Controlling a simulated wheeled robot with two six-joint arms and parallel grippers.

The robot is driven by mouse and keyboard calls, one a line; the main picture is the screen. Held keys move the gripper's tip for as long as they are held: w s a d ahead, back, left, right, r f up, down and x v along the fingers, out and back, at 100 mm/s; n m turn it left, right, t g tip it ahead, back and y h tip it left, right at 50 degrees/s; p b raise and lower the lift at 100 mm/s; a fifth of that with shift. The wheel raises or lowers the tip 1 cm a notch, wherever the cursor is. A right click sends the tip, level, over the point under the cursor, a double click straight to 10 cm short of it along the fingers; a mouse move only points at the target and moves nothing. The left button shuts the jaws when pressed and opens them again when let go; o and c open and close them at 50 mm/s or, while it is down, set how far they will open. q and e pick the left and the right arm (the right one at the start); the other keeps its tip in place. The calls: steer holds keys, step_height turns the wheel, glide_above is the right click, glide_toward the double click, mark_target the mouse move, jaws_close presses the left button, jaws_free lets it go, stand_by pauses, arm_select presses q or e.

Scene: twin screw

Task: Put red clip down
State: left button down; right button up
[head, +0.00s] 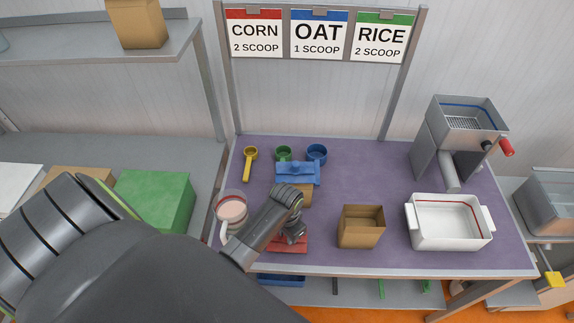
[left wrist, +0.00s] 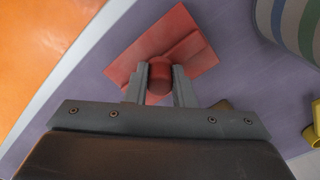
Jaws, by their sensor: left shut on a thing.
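The red clip (head: 290,245) is a flat red piece at the front of the purple table mat, partly hidden under my left gripper (head: 293,236). In the left wrist view the clip (left wrist: 190,48) shows as a flat red plate with a round red knob between the fingers of my left gripper (left wrist: 160,80). The gripper is shut on this knob. The plate is at or just above the purple surface (left wrist: 110,100); I cannot tell whether it touches. My right gripper is not in view.
A blue clip (head: 297,171) sits on a brown bag (head: 303,198) behind my gripper. A handled cup (head: 231,210) stands left, an open brown box (head: 361,238) right, then a white tray (head: 447,240) and a mill (head: 437,150). Several scoops lie behind. The mat's front edge is close.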

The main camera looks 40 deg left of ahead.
arm_select(q)
steer(key=shift+f, duration=1.1)
steer(key=c, duration=1.2)
jaws_free()
steer(key=shift+c, duration=0.2)
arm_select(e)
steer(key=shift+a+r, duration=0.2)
arm_select(q)
step_height(320, 180, up, 12)
steer(key=shift+s+r+b, duration=0.1)
steer(key=shift+r+b, duration=0.1)
steer(key=shift+b, duration=0.35)
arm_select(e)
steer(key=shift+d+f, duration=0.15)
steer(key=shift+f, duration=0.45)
arm_select(q)
steer(key=shift+f, duration=0.1)
